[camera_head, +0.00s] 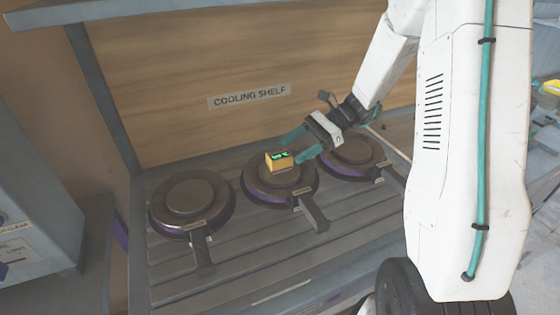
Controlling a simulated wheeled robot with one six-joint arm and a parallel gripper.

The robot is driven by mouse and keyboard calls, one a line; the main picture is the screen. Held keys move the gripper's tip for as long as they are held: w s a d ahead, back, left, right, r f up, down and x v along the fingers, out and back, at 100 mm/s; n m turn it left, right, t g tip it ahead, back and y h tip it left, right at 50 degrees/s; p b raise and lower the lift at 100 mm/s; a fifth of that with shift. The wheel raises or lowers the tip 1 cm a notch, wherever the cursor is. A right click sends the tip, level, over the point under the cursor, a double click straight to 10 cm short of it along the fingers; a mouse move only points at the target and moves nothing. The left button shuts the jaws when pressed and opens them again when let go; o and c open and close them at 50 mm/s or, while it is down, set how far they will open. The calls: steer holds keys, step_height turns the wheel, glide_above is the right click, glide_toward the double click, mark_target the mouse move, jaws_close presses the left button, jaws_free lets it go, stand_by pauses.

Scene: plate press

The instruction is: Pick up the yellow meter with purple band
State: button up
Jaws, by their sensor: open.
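The yellow meter (279,160) is a small block with a dark top and a green readout. It stands on the middle round plate (261,188) on the shelf. A purple band on the meter cannot be made out at this size. My gripper (299,144) is just to the right of the meter. Its teal fingers are spread apart, one behind and one at the right side of the meter. I cannot tell whether a finger touches it. Nothing is held.
A left plate (189,199) and a right plate (349,153) stand on the slatted shelf (237,270), each with a handle toward the front. A wooden back wall (180,60) carries a "COOLING SHELF" label (249,97). A grey box (35,190) is at the far left.

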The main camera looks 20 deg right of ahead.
mark_target(288, 152)
steer(key=x, duration=0.5)
steer(key=shift+s+a+f, duration=0.15)
steer(key=shift+s+a, duration=0.05)
steer(key=shift+a, duration=0.2)
steer(key=c, duration=1.2)
